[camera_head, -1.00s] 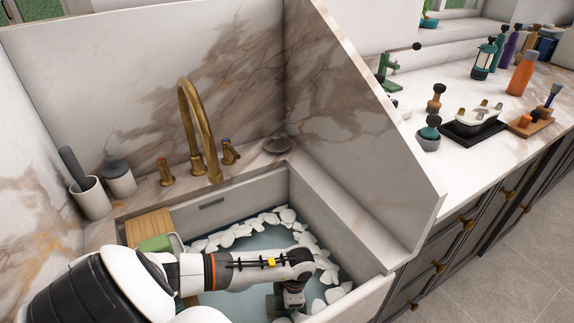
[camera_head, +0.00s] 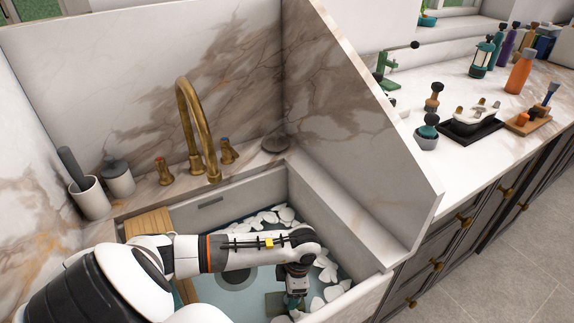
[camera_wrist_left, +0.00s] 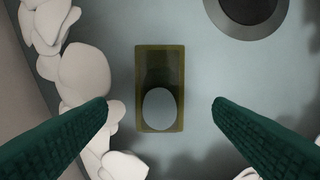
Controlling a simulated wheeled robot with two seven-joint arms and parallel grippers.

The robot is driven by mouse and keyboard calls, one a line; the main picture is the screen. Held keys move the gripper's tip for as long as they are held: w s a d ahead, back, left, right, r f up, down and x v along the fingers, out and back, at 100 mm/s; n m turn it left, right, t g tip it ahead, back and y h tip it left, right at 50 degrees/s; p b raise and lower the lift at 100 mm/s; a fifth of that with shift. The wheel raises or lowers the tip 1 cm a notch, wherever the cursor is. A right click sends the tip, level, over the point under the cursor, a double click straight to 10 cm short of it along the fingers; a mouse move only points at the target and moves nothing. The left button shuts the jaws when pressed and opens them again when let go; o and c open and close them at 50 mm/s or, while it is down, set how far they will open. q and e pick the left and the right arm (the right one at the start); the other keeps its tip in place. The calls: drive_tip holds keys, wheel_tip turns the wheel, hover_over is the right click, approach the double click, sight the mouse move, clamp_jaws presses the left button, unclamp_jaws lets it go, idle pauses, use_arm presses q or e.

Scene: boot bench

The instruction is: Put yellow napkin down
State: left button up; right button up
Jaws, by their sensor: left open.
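My left gripper (camera_head: 290,302) reaches down into the sink (camera_head: 346,222), over the water. In the left wrist view, the fingers of this gripper (camera_wrist_left: 160,103) are wide apart with nothing between them. An olive-yellow rectangle (camera_wrist_left: 176,90) with a pale oval in it lies below, centred between the fingertips and apart from both. It is the only yellowish thing below the gripper; I cannot tell for sure that it is the yellow napkin. My right gripper is not in view.
White pebble-like pieces (camera_wrist_left: 84,77) lie along the sink's sides. A round drain (camera_wrist_left: 247,12) is beyond the rectangle. A brass faucet (camera_head: 196,125) stands behind the sink, and a tall marble divider (camera_head: 345,130) rises at its right. A wooden board (camera_head: 148,223) sits at the sink's left.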

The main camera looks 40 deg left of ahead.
use_arm(q)
drive_tip(key=shift+w+d+r, duration=0.15)
drive_tip(key=shift+r, duration=1.2)
drive_tip(key=shift+w+d+r, duration=0.15)
drive_tip(key=shift+r, duration=1.2)
